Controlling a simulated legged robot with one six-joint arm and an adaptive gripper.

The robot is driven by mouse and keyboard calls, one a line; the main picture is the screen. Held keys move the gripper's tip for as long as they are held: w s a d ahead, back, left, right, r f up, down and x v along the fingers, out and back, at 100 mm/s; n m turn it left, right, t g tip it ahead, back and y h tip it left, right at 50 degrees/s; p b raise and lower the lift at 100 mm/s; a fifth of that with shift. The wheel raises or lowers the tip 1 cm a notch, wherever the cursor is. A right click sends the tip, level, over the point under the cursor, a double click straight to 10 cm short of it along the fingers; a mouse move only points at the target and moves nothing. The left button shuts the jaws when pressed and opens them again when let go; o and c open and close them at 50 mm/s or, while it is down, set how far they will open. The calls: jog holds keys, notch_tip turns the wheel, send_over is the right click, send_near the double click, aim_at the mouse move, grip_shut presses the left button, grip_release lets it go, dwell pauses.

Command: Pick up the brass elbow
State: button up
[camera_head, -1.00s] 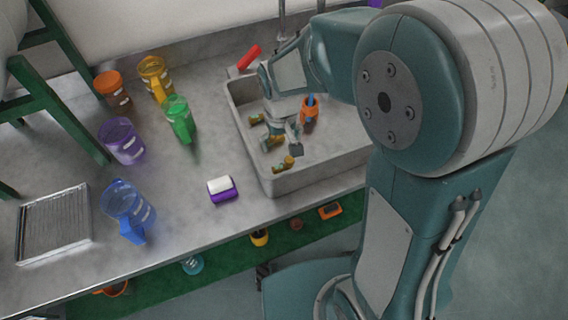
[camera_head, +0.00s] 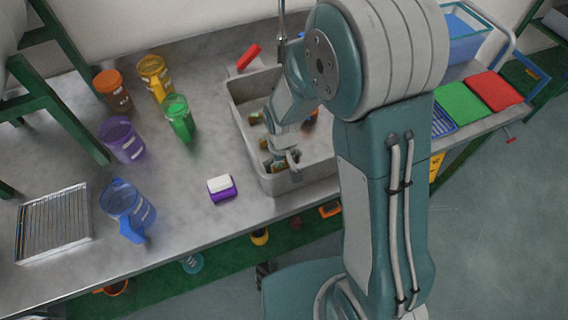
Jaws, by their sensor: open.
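Several small brass fittings lie in the grey sink (camera_head: 257,178). One brass fitting (camera_head: 255,118) is near the sink's left wall, and another shows partly beside my arm (camera_head: 264,143). A third brass fitting (camera_head: 276,166) is near the front wall, partly covered by my gripper (camera_head: 285,161). They are too small to tell which is the elbow. My gripper is open and points down into the front of the sink, right over or around the front fitting. I cannot tell whether it touches it.
The sink walls surround my gripper. A red-handled item (camera_head: 248,56) lies behind the sink. A purple-and-white sponge (camera_head: 221,188) and several coloured jugs stand left. Red (camera_head: 494,90) and green mats lie right.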

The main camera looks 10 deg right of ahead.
jog(key=c, duration=1)
jog(key=shift+o, duration=0.2)
